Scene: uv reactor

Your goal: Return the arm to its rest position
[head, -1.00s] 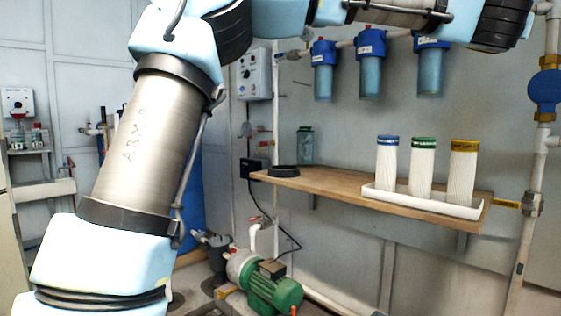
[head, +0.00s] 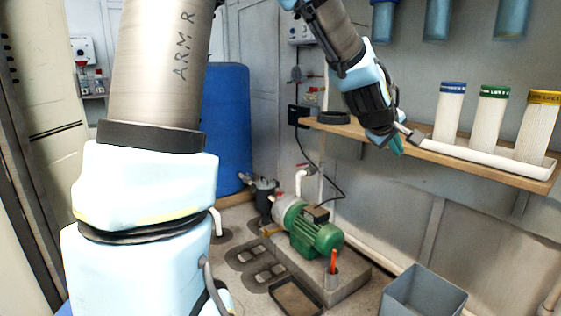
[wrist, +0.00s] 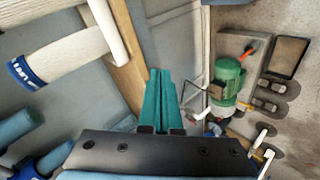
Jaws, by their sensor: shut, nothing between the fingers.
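My gripper (head: 397,146) is at the end of my arm, in front of the wooden shelf's front edge in the head view, pointing down and to the right. In the wrist view its two teal fingers (wrist: 158,98) lie side by side, shut with nothing between them. The arm reaches in from the top of the head view, bent, with its large lower links filling the left side.
The wooden shelf (head: 420,145) bears a white tray (head: 480,157) with three filter cartridges and a black ring (head: 333,118). Blue filter housings (head: 438,18) hang above. Below are a green pump (head: 316,236), a grey bin (head: 424,293) and a blue tank (head: 228,125).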

